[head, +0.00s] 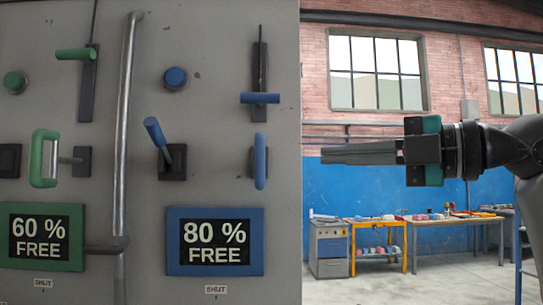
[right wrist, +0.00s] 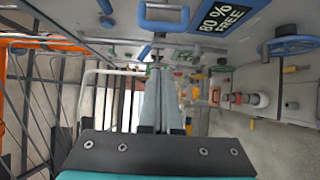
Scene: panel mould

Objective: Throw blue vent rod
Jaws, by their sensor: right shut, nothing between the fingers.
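On the blue side of the grey panel (head: 215,35), a blue-gripped lever (head: 156,132) tilts up and left from a black base. A blue crossbar (head: 260,98) sits low on an upright dark slot, above a blue upright handle (head: 260,162). No label shows which of these is the vent rod. My right gripper (head: 322,153) is shut and empty, right of the panel and apart from these handles in the head view, pointing left. Its closed fingers (right wrist: 160,95) also show in the right wrist view, where a blue loop handle (right wrist: 163,18) lies beyond. My left gripper is not in view.
A blue-framed display (head: 215,241) reads 80 % FREE, with a SHUT tag (head: 216,290) below. A metal pipe (head: 124,130) divides off the green controls, with a green-framed display (head: 41,236) reading 60 % FREE. Workbenches (head: 378,221) stand far behind. A blue wheel (right wrist: 291,45) is at right in the wrist view.

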